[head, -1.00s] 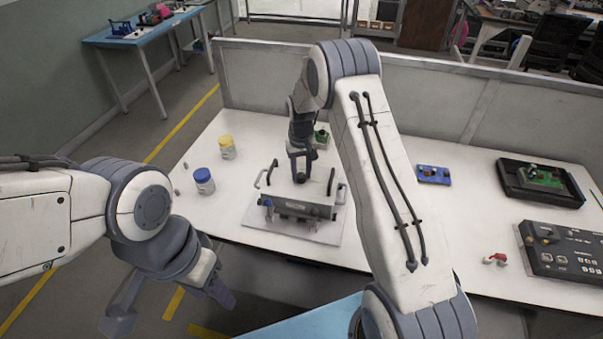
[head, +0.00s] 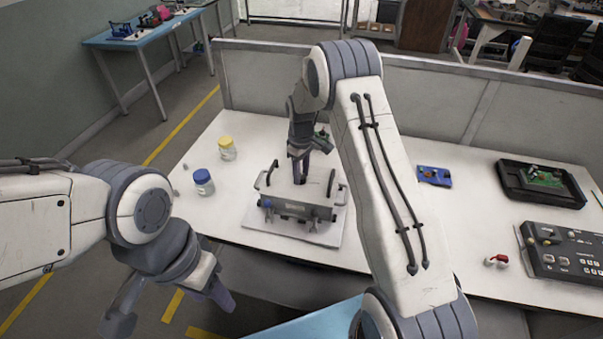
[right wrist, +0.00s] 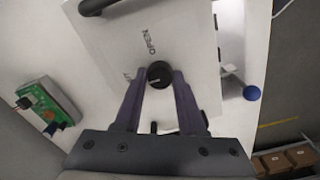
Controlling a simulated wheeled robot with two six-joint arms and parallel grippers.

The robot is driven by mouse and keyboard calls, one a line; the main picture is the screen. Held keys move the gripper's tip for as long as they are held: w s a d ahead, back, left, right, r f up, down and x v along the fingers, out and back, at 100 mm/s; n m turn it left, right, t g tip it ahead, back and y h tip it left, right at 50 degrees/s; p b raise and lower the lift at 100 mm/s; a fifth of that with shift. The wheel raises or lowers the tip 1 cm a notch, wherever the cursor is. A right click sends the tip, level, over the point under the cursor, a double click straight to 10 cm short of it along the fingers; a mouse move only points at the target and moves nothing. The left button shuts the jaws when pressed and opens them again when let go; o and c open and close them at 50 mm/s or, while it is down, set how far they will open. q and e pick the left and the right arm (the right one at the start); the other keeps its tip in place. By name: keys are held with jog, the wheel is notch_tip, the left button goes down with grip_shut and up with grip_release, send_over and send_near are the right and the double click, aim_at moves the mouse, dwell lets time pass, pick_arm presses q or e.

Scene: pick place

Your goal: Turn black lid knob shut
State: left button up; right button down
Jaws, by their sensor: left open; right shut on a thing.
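The grey metal box (head: 300,205) with its flat lid stands on a white board on the table, with dark handles on its top. The round black lid knob (right wrist: 159,74) shows in the right wrist view, on the pale lid (right wrist: 190,38) near the printed word OPEN. A second marking left of the knob is partly hidden by a finger. My right gripper (head: 300,180) points down at the lid and is shut on the knob, one finger on each side. In the head view the knob is hidden by the gripper. My left gripper (head: 170,308) is open and empty, off the table's front left.
A blue-lidded jar (head: 203,183) and a yellow-topped jar (head: 227,149) stand left of the box. A blue part (head: 434,175), a black tray (head: 540,182), a red part (head: 496,261) and a control panel (head: 565,250) lie right. A low partition (head: 430,100) runs behind.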

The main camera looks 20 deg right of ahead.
dwell(0.4)
jog(key=shift+c, duration=2.4)
grip_release()
jog(key=shift+r, duration=0.1)
notch_tip(320, 180, up, 10)
jog(key=b, duration=0.1)
jog(key=shift+r+b, duration=0.2)
jog(key=shift+b, duration=0.2)
